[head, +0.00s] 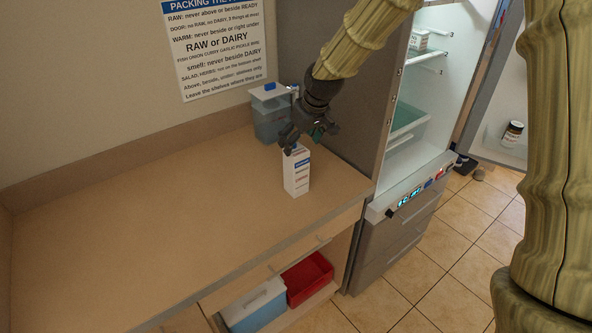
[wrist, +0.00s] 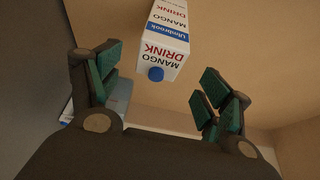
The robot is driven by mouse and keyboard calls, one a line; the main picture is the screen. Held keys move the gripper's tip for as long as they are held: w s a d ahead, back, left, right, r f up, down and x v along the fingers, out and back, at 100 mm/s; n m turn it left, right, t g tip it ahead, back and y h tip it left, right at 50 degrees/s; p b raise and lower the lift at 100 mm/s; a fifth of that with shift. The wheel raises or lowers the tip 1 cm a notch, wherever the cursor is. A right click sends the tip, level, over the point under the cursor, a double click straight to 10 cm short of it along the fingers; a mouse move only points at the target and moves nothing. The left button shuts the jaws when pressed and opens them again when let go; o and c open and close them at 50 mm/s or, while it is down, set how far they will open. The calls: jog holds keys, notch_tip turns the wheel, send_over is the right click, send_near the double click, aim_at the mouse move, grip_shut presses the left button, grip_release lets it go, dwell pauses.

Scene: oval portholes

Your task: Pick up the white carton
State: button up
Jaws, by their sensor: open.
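The white carton (head: 296,173) stands upright on the counter (head: 150,230), near its right end. It has blue and red print, and in the wrist view the carton (wrist: 168,30) reads "MANGO DRINK" and has a blue cap. My gripper (head: 308,135) is just above the carton's top in the head view and hides part of it. In the wrist view my gripper (wrist: 160,85) is open, with the carton's capped end between and beyond the fingers. I see no finger touching the carton.
A grey-blue container with a white lid (head: 270,112) stands behind the carton by the wall. An open fridge (head: 425,110) is to the right. Below the counter are a red bin (head: 308,280) and a blue-white box (head: 255,308). The counter's left part is clear.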

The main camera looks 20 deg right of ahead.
aim_at(296, 149)
jog(key=shift+p+x, duration=1.25)
jog(key=shift+x, duration=1.35)
jog(key=shift+r, duration=0.1)
grip_shut()
